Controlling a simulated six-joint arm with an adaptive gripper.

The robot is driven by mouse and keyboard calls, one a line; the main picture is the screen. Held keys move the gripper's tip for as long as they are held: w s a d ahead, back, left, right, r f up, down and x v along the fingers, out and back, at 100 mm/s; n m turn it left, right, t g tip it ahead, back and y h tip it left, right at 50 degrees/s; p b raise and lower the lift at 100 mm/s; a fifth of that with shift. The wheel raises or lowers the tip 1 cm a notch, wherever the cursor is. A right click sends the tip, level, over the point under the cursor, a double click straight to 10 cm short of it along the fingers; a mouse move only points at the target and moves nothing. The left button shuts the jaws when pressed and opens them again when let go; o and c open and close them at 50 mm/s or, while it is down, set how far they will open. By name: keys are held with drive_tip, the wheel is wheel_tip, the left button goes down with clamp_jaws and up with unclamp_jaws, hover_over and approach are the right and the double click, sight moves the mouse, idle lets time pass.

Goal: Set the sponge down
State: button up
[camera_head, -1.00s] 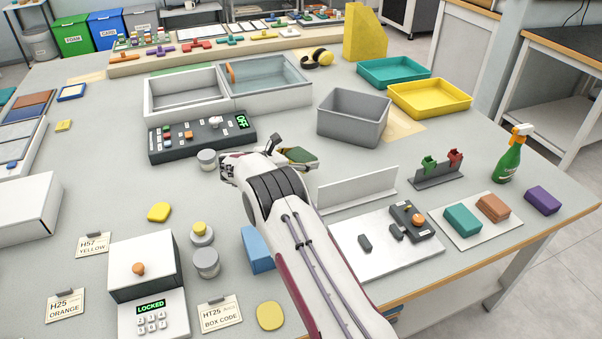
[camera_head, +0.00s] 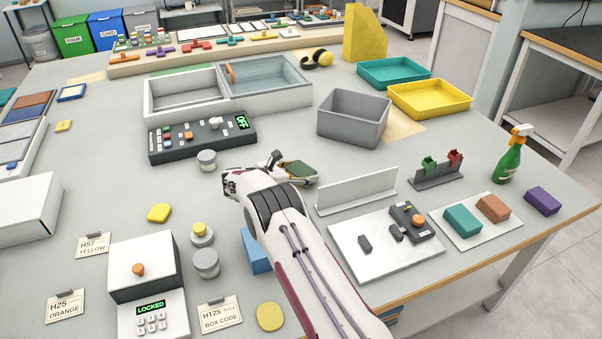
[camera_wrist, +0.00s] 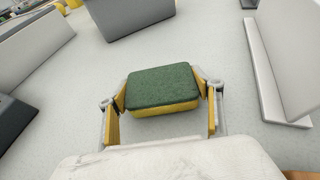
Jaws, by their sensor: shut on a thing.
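The sponge (camera_wrist: 162,88) has a green top and a yellow underside. In the wrist view it sits between the two fingers of my gripper (camera_wrist: 163,100), which is shut on it. In the head view the sponge (camera_head: 300,170) shows at the end of my gripper (camera_head: 292,172), partly hidden by the arm. It is close over the grey table, left of the white upright panel and in front of the grey bin. I cannot tell whether its underside touches the table.
The grey bin (camera_head: 352,120) stands beyond my gripper and the white upright panel (camera_head: 357,192) to its right. The black control box (camera_head: 202,139) and a grey round pot (camera_head: 206,161) are to the left. Bare table lies between the sponge and the bin.

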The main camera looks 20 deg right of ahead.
drive_tip(key=shift+f, duration=0.25)
drive_tip(key=shift+f, duration=0.1)
drive_tip(key=o, duration=0.7)
drive_tip(key=shift+v, duration=6)
